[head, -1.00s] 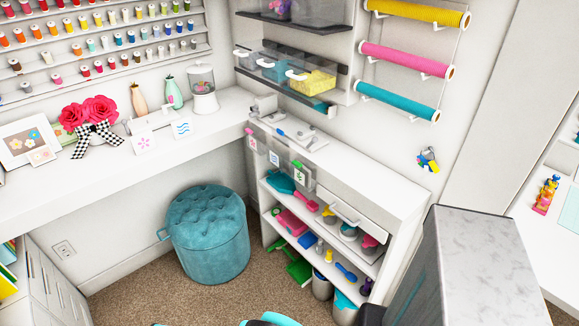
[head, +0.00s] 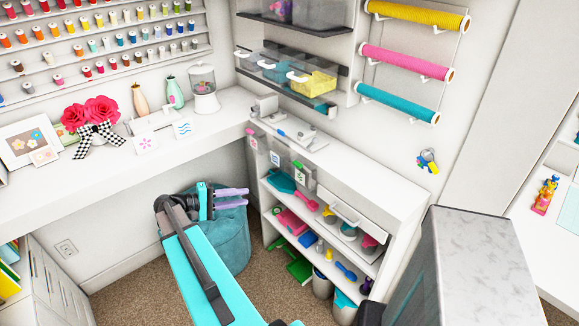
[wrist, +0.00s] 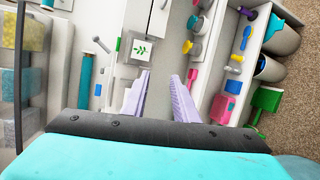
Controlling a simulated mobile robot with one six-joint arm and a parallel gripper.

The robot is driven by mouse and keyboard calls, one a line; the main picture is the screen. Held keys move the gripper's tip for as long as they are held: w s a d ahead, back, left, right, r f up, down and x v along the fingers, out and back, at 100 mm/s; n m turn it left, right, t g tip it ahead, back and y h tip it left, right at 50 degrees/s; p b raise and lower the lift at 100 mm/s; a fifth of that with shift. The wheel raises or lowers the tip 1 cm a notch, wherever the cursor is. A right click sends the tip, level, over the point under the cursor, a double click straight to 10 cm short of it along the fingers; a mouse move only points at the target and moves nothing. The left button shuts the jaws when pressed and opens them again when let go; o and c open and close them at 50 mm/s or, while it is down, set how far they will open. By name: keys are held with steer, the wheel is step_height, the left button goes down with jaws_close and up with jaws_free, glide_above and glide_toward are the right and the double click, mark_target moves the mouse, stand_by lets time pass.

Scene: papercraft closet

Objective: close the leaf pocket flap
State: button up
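The leaf pocket (head: 299,173) carries a white card with a green leaf and is the nearest of a row of grey pockets on the shelf unit's left side. In the wrist view the leaf card (wrist: 141,49) lies just beyond the fingertips, slightly left of the gap. I cannot clearly tell how far its flap stands open. My gripper (head: 246,197) has lavender fingers and is in front of the teal stool, left of and below the leaf pocket. In the wrist view my gripper (wrist: 160,75) is open and empty, apart from the pocket.
The white shelf unit (head: 375,180) holds colourful tools, with a drawer (head: 355,218) pulled out. The teal stool (head: 230,240) stands behind my arm. A white desk (head: 60,180) runs along the left. A grey marbled block (head: 490,265) stands at the right.

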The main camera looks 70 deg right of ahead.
steer(key=s+d+r+m+g, duration=0.2)
steer(key=s+d+r, duration=0.1)
steer(key=r, duration=0.5)
steer(key=shift+s+d+r, duration=0.15)
steer(key=shift+d, duration=0.75)
steer(key=shift+s+d, duration=0.1)
steer(key=shift+d, duration=0.05)
